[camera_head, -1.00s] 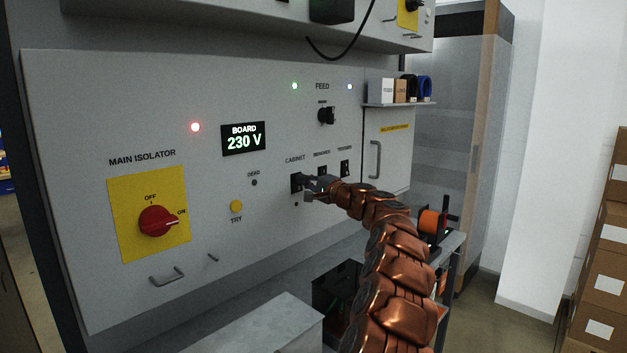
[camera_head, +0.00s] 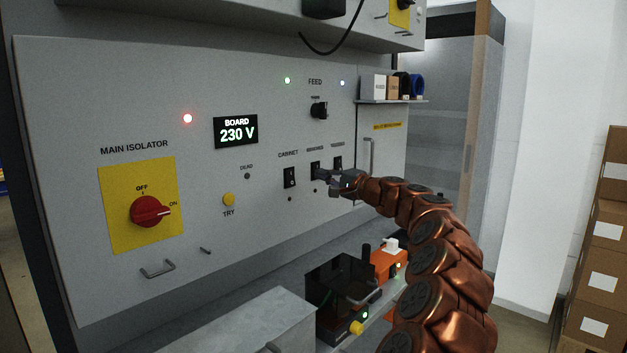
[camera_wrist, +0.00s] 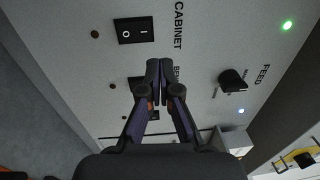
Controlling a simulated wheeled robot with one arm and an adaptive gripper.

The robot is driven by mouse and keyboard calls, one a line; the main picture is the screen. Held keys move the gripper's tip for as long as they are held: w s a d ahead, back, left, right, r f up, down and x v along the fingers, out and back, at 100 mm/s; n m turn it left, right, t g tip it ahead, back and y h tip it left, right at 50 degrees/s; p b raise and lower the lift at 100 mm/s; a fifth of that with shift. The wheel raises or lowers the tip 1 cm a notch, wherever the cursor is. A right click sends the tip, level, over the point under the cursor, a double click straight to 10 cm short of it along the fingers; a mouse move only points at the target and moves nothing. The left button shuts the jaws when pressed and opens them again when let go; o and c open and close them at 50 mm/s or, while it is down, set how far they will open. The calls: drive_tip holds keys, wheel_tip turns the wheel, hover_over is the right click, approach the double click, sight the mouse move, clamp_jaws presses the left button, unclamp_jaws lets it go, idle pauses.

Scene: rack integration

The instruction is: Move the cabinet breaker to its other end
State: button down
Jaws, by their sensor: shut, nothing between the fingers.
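The cabinet breaker (camera_head: 289,177) is a small black rocker switch under the CABINET label on the grey panel. In the wrist view my closed fingertips (camera_wrist: 159,66) lie beside the middle breaker, apart from the cabinet breaker.
The board display (camera_head: 236,132) reads 230 V. The main isolator knob (camera_head: 150,211), yellow TRY button (camera_head: 229,199) and FEED knob (camera_head: 319,110) are on the same panel. A shelf (camera_head: 392,101) with small boxes juts out at right. A bench with a black box (camera_head: 340,278) stands below.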

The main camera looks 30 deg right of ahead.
drive_tip(key=shift+r+b+v, duration=0.15)
drive_tip(key=shift+v, duration=0.65)
drive_tip(key=shift+r+b+v, duration=0.1)
drive_tip(key=shift+b+v, duration=0.05)
drive_tip(key=shift+v, duration=0.65)
drive_tip(key=shift+a, duration=0.15)
drive_tip(key=a+n+g+y, duration=0.3)
drive_tip(key=a, duration=1)
drive_tip(key=s+a+f+n+g+y, duration=0.1)
drive_tip(key=s+a+f+n+g, duration=0.15)
drive_tip(key=s+a, duration=0.45)
drive_tip(key=s+a+f+n+g+p, duration=0.1)
drive_tip(key=s+a+f+n+g, duration=0.15)
drive_tip(key=a, duration=0.75)
drive_tip(key=s+a+f+n+g+y, duration=0.1)
drive_tip(key=s+a+f+n+g, duration=0.15)
drive_tip(key=s+a, duration=0.45)
drive_tip(key=s+a+f+n+g+h, duration=0.35)
drive_tip(key=s+a+f+g, duration=0.2)
drive_tip(key=s+f, duration=0.6)
drive_tip(key=s+d+f+g+h, duration=0.2)
drive_tip(key=s+d+f+h, duration=0.1)
drive_tip(key=s, duration=0.8)
drive_tip(key=s+d+f+g+h+p, duration=0.1)
drive_tip(key=s+d+f+h, duration=0.2)
drive_tip(key=s+d+f, duration=0.3)
drive_tip(key=s, duration=0.5)
drive_tip(key=shift+s+d+n+g+h, duration=0.15)
drive_tip(key=shift+d+n+g+h, duration=0.15)
drive_tip(key=shift+n+g+h, duration=0.1)
